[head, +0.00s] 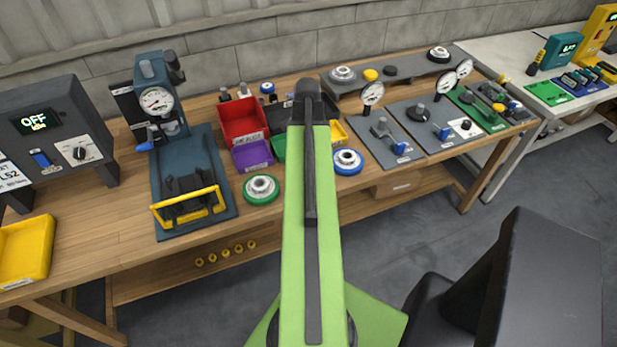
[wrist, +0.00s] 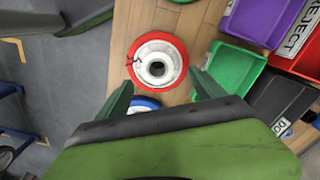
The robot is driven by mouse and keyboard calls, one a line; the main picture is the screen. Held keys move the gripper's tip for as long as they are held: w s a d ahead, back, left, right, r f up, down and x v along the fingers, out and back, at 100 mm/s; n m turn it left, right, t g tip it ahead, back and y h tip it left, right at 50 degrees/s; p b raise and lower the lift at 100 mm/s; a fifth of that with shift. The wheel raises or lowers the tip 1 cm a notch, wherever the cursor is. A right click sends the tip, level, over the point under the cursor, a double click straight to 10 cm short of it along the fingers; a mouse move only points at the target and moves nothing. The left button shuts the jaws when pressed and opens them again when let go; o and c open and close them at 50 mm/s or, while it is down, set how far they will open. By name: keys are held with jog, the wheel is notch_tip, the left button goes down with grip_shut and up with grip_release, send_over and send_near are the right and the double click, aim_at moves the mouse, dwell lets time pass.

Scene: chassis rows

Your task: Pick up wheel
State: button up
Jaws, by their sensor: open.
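A wheel with a red rim and white hub (wrist: 157,62) lies on the wooden bench in the wrist view. My gripper (wrist: 161,82) is open, its two green fingers apart, one toward each side of the red wheel; I see no contact. A wheel with a blue rim (wrist: 145,104) lies close by, partly hidden by my gripper. In the head view the blue wheel (head: 348,161) is right of my arm and a green-rimmed wheel (head: 262,189) is left of it. The red wheel and my fingers are hidden behind my arm there.
A red bin (head: 242,118), a purple bin (head: 252,155) and a green bin (wrist: 230,78) stand beside the wheels. A press (head: 165,115) with a yellow handle is at left. Gauge plates (head: 385,143) are at right. The bench's front strip is partly clear.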

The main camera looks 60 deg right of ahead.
jog(key=f+b, duration=0.5)
jog(key=shift+s+a+f, duration=0.2)
jog(key=shift+r, duration=0.2)
grip_shut()
